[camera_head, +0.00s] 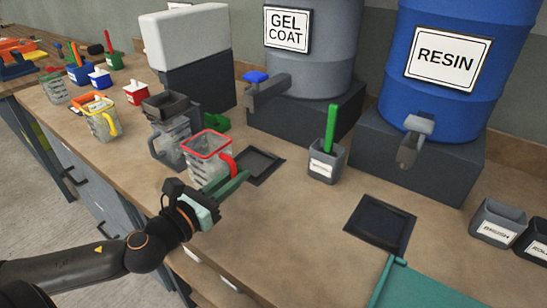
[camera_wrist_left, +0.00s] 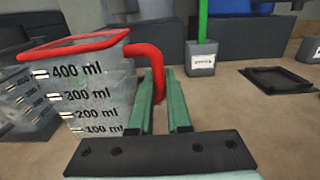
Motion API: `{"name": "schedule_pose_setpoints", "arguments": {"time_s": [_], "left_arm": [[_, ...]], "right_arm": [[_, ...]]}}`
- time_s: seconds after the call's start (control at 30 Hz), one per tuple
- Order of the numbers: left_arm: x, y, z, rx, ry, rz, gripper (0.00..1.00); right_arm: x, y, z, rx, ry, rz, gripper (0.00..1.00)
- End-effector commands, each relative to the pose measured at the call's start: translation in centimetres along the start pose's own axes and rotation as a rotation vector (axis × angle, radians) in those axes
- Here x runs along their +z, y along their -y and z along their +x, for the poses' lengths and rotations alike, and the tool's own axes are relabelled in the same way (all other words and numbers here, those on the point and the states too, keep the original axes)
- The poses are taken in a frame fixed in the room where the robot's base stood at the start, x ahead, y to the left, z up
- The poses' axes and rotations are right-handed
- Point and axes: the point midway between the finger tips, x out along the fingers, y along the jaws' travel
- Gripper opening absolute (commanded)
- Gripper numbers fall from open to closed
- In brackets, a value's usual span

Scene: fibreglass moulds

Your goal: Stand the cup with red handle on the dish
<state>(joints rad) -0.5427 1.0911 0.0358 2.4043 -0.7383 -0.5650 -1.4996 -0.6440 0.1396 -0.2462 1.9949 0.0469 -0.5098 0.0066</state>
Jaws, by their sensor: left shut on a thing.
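The cup with red handle (camera_head: 207,160) is a clear measuring cup with a red rim, upright near the middle of the bench; it fills the left of the left wrist view (camera_wrist_left: 85,90). My left gripper (camera_head: 238,183) is shut on its red handle (camera_wrist_left: 155,65), the green fingers (camera_wrist_left: 160,105) on either side of it. The cup's base is hidden, so I cannot tell whether it touches the bench. A dark square dish (camera_head: 262,163) lies just right of the cup, below the gel coat tap. Another dark square dish (camera_head: 380,223) lies below the resin tap.
A grey pot (camera_head: 325,163) with a green-handled tool stands between the dishes. A clear jug with dark rim (camera_head: 167,140) stands close left of the cup, a yellow-handled cup (camera_head: 101,121) farther left. Grey pots (camera_head: 497,223) and a teal sheet (camera_head: 420,286) are at right. Bench between dishes is mostly clear.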

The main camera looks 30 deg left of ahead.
Motion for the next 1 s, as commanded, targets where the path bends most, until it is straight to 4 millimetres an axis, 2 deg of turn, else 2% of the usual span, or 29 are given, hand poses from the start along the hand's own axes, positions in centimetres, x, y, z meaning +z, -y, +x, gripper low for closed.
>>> {"name": "schedule_pose_setpoints", "arguments": {"time_s": [0.47,1.0], "left_arm": [[0.3,-0.1,5.0,0.001,0.005,0.004,0.00],[0.1,0.0,12.8,0.001,0.001,0.001,0.00]], "right_arm": [[-0.5,-0.3,-0.1,0.007,-0.009,-0.002,0.50],[-0.8,-1.1,-0.7,0.026,-0.011,-0.001,0.50]]}}
